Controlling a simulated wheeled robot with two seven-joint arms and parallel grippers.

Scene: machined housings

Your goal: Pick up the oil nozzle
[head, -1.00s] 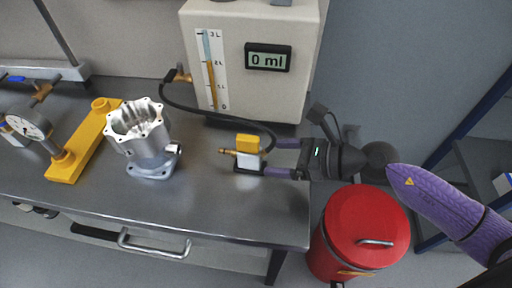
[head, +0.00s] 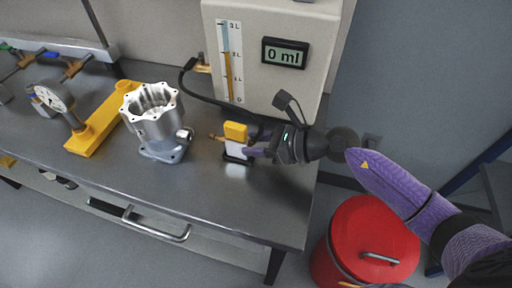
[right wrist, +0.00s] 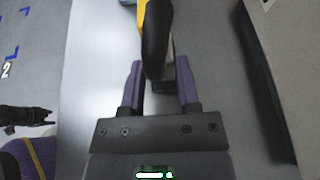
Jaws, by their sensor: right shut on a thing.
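The oil nozzle (head: 235,133) has a yellow top, a pale body and a brass tip that points left toward the housing. My right gripper (head: 254,148) comes from the right and is shut on the nozzle's body. I cannot tell whether the nozzle is clear of the holder.
A silver machined housing (head: 157,122) stands left of the nozzle. A yellow fixture (head: 98,127) with a gauge (head: 54,97) is further left. The dispenser (head: 300,20) reading 0 ml stands behind. A red bin (head: 372,236) is beside the bench. The bench front is clear.

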